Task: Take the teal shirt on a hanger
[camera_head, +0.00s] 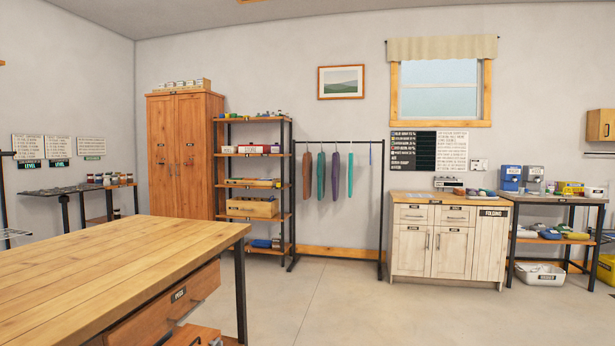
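A black clothes rack (382,215) stands against the back wall with several narrow garments hanging edge-on from its top bar. A bright teal garment (350,176) hangs right of a dark purple one (335,176). A darker teal-green garment (321,176) hangs left of the purple one, beside a brown one (306,176). I cannot tell at this distance which garments are shirts, and their hangers are too small to make out clearly. A thin blue item hangs farther right on the bar. My gripper is not in view.
A wooden workbench (120,265) with drawers fills the left foreground. A shelf unit (255,185) stands left of the rack and a pale cabinet (450,240) right of it. Open concrete floor (330,305) lies before the rack.

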